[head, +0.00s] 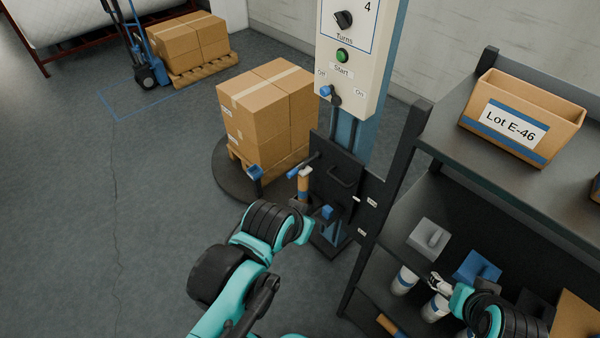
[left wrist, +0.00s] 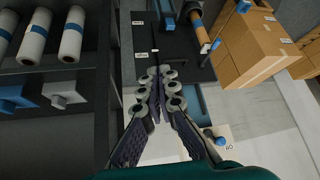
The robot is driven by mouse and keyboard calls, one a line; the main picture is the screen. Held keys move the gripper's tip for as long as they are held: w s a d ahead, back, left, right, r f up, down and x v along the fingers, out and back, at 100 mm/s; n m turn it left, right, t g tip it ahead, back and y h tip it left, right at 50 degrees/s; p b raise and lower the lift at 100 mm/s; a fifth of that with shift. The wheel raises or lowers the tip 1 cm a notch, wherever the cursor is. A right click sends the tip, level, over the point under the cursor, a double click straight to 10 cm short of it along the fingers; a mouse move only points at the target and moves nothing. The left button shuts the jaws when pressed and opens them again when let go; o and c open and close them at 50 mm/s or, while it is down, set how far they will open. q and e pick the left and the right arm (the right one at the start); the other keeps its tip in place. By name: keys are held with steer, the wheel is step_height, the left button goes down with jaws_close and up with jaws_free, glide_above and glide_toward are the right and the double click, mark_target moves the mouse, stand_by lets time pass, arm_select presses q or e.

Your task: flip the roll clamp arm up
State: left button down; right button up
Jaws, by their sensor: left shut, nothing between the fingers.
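A dark bar with a blue tip (head: 293,170), which looks like the roll clamp arm, lies across the top of an orange-brown roll (head: 304,184) on the machine's dark carriage. The roll also shows in the left wrist view (left wrist: 202,32), upside down, with a blue band. My left gripper (left wrist: 160,76) is shut and empty. In that view its fingertips lie in front of the dark carriage plate (left wrist: 145,62), to the left of the roll; contact cannot be told. In the head view my left wrist covers most of that gripper. My right gripper (head: 436,281) is by the shelf; its fingers are too small to judge.
The control panel (head: 350,60) stands above the carriage. Stacked cartons (head: 268,110) stand on a pallet left of it. A dark shelf (head: 440,145) with a labelled bin (head: 520,118) and white rolls (head: 404,281) is at the right. The floor at left is mostly clear.

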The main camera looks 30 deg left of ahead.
mark_target(303, 167)
arm_select(q)
steer(key=w+a+f+m+g+y+b, duration=0.1)
steer(key=w+a+f+m+y, duration=0.2)
steer(key=w, duration=0.4)
steer(key=w+a+f+m+b, duration=0.1)
steer(key=w+a+f+m, duration=0.1)
steer(key=w+m, duration=0.35)
steer(key=w+a+f+m+g+y+b, duration=0.1)
steer(key=w+a+f+m+y+b, duration=0.15)
steer(key=w, duration=0.45)
steer(key=w+a+f+m+y+b, duration=0.1)
steer(key=w+f+m, duration=0.4)
steer(key=f, duration=0.6)
steer(key=w+a+f+m+y+b, duration=0.1)
steer(key=w+f+m+y, duration=0.3)
steer(key=f, duration=0.6)
steer(key=shift+w+a+f+m+g, duration=0.4)
steer(key=shift+w+m, duration=0.25)
steer(key=shift+m, duration=0.15)
steer(key=shift+y, duration=0.25)
steer(key=b+x, duration=0.4)
steer(key=x, duration=0.6)
steer(key=r, duration=0.4)
steer(key=shift+w+a+b, duration=0.1)
steer(key=shift+a+b, duration=0.3)
